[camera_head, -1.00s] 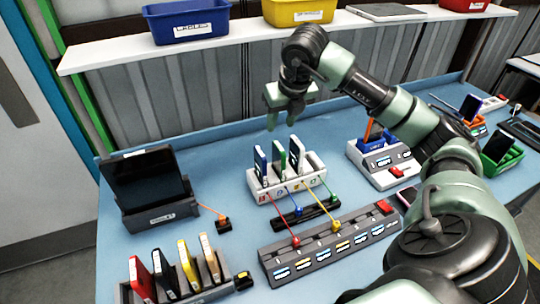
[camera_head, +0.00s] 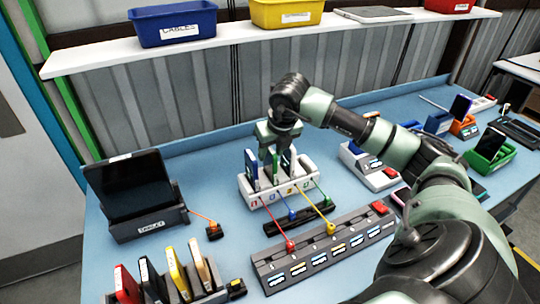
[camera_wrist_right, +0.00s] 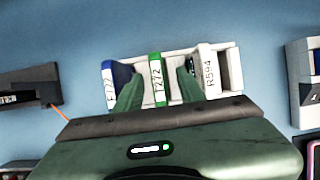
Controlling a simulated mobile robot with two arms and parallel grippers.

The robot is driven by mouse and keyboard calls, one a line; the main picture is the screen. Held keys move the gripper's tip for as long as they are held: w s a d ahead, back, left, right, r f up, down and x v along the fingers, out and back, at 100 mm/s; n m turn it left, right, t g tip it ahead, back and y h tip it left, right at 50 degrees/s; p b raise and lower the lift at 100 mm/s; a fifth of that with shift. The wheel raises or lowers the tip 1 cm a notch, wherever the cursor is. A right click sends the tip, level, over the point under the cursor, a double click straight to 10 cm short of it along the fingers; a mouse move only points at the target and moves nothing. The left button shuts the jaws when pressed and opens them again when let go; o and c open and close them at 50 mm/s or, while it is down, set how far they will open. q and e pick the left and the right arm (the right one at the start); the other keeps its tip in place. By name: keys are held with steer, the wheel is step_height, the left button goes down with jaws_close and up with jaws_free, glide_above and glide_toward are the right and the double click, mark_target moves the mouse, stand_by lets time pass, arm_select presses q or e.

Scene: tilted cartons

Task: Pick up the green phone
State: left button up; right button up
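The green phone (camera_wrist_right: 156,78), labelled T272, stands upright in a middle slot of the white rack (camera_head: 258,201). In the head view the phone (camera_head: 276,168) is partly hidden by my right gripper (camera_head: 277,155). In the right wrist view my right gripper (camera_wrist_right: 158,92) is open, with one finger on each side of the green phone. The fingers look apart from the phone. A blue phone (camera_wrist_right: 112,85) stands left of it and a white phone (camera_wrist_right: 209,72) right of it, close outside the fingers. My left gripper is out of view.
Red, blue and yellow cables run from the rack to a black strip and a grey hub (camera_head: 325,248). A tablet (camera_head: 130,186) stands in a dock on the left. A second phone rack (camera_head: 185,285) is at the front. The shelf (camera_head: 255,33) with bins is behind.

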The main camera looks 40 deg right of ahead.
steer(key=shift+x, duration=0.85)
jaws_close()
steer(key=shift+r, duration=0.1)
steer(key=shift+w+r, duration=0.1)
steer(key=shift+r, duration=0.4)
step_height(320, 180, up, 19)
steer(key=b, duration=0.1)
steer(key=shift+b, duration=0.4)
